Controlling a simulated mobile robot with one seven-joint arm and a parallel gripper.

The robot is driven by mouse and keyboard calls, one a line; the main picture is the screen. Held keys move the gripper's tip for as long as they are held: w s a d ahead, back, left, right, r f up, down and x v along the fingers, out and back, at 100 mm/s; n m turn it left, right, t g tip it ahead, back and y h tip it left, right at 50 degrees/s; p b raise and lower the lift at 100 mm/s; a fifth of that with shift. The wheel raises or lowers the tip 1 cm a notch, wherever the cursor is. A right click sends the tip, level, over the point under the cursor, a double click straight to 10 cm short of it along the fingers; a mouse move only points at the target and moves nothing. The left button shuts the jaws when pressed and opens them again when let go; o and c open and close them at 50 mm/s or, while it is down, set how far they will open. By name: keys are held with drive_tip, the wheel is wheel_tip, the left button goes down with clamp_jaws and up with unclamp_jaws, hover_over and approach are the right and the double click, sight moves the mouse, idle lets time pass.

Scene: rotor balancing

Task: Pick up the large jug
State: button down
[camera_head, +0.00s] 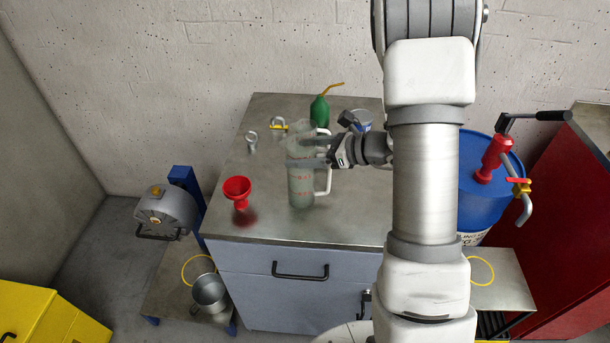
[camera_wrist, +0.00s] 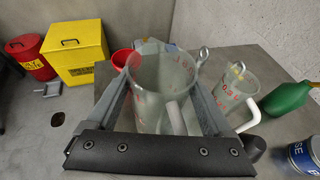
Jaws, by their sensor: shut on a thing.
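The large jug (camera_head: 301,187) is clear with red marks and a white handle on its right side. It stands upright near the middle of the metal-topped bench; I cannot tell whether its base touches the top. My gripper (camera_head: 303,152) reaches in from the right and is shut on the jug's upper part. In the wrist view the jug (camera_wrist: 150,92) sits between the two fingers, its mouth open towards the camera. A smaller clear jug (camera_wrist: 232,97) with red marks and a white handle stands close by; in the head view it is partly hidden behind the large jug.
A red funnel (camera_head: 237,190) stands left of the jug. An eye bolt (camera_head: 252,138), a green oil can (camera_head: 320,112) and a blue tin (camera_head: 361,118) are behind. A blue drum (camera_head: 482,200) with a red pump stands right. The bench's (camera_head: 270,222) front is clear.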

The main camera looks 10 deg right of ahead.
drive_tip(key=shift+r, duration=0.1)
drive_tip(key=shift+r, duration=0.45)
wheel_tip(320, 180, up, 4)
drive_tip(key=shift+d+f, duration=0.15)
drive_tip(key=shift+f, duration=0.1)
drive_tip(key=w+r+v, duration=0.1)
drive_tip(key=v, duration=1.2)
drive_tip(key=shift+s+r, duration=0.1)
drive_tip(key=shift+s, duration=0.05)
